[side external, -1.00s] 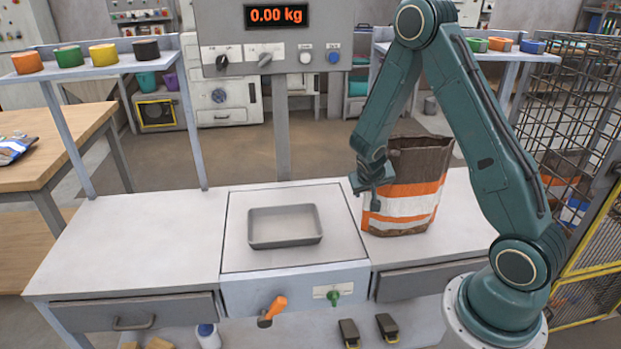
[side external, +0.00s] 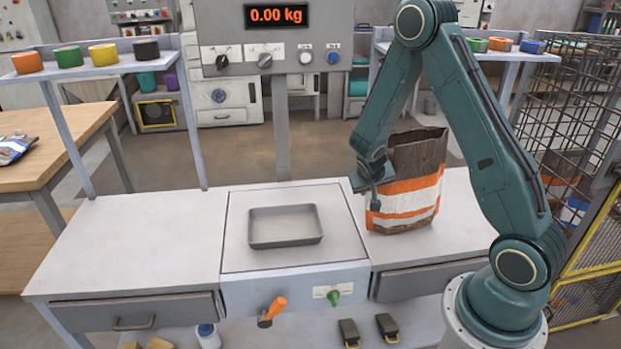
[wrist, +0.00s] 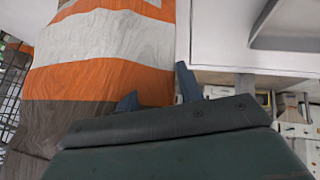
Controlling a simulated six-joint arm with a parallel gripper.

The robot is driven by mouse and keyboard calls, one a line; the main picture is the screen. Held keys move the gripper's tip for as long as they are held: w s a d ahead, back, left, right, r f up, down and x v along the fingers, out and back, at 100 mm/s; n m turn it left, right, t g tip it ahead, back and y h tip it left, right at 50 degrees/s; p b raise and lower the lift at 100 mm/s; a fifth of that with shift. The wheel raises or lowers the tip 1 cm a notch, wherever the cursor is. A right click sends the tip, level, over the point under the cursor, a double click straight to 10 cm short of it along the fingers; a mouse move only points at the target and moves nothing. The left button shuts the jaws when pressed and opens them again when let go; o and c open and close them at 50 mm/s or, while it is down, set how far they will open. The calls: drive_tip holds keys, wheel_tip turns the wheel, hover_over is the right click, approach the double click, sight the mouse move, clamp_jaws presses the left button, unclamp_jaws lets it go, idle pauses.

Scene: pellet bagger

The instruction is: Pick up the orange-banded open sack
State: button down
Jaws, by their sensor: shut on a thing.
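The orange-banded open sack (side external: 414,190), brown with orange and white bands and an open top, is at the right part of the bench, tilted slightly to the right. My gripper (side external: 374,202) is at its left side, shut on the sack's edge. In the wrist view, the sack (wrist: 100,78) fills the left side and the fingertips of my gripper (wrist: 158,92) are at its edge, one in front of the sack and one beside it. Whether the sack's base is clear of the bench is hard to tell.
A grey tray (side external: 285,243) sits on the scale platform left of the sack, under a display reading 0.00 kg (side external: 276,15). The left bench top (side external: 130,238) is clear. A wire mesh cage (side external: 570,100) stands at the right.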

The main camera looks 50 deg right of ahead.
drive_tip(key=shift+r, duration=0.2)
wheel_tip(320, 180, up, 20)
drive_tip(key=shift+f, duration=0.15)
idle(0.9)
drive_tip(key=shift+w+f, duration=0.1)
drive_tip(key=shift+f, duration=0.05)
idle(0.4)
